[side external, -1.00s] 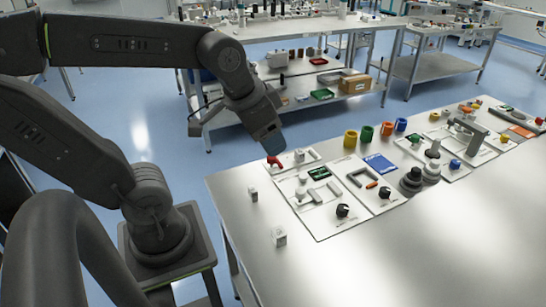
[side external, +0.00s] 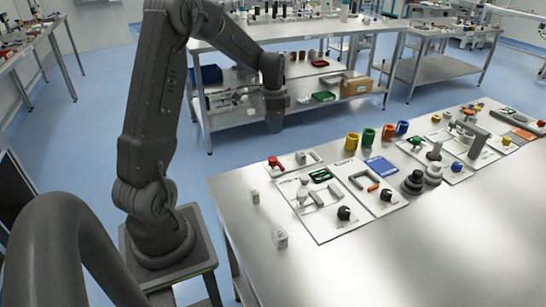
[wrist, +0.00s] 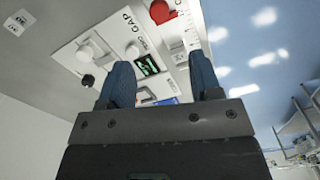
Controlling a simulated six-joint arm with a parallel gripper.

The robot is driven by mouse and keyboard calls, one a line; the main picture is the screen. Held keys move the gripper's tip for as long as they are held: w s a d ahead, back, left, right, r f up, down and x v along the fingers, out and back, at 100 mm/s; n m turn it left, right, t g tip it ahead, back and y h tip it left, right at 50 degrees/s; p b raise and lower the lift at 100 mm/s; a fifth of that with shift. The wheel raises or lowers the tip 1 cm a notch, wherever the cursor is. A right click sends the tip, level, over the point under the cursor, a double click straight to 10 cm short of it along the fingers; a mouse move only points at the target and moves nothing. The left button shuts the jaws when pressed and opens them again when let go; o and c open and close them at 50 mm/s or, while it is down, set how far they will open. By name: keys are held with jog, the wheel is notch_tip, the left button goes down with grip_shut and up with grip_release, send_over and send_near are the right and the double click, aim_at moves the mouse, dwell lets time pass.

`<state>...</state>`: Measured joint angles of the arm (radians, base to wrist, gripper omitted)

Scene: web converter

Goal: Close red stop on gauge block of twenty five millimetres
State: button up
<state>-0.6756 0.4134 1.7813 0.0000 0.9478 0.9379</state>
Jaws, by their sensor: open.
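A red knob (side external: 273,161), which looks like the red stop, is on a white plate at the table's back left edge. In the wrist view the red knob (wrist: 161,11) is at the top, beyond my fingertips, next to a printed scale. Two small pale blocks, one at the front (side external: 280,238) and one near the left edge (side external: 254,196), stand on bare table. Their marks are too small to read, so I cannot tell which is twenty five millimetres. My gripper (wrist: 160,62) is open, its two blue fingers apart with nothing held. In the side view it hangs off the table's back left, away from the knob.
White panels (side external: 322,226) with knobs, handles and a small green display (wrist: 147,64) lie beside the red knob. Coloured cups (side external: 368,137), a blue plate (side external: 380,165) and dark round weights (side external: 412,182) stand farther right. The table's front (side external: 400,255) is clear.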

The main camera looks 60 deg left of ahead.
aim_at(273, 158)
notch_tip(273, 158, down, 13)
dwell(0.4)
jog(key=shift+c, duration=0.4)
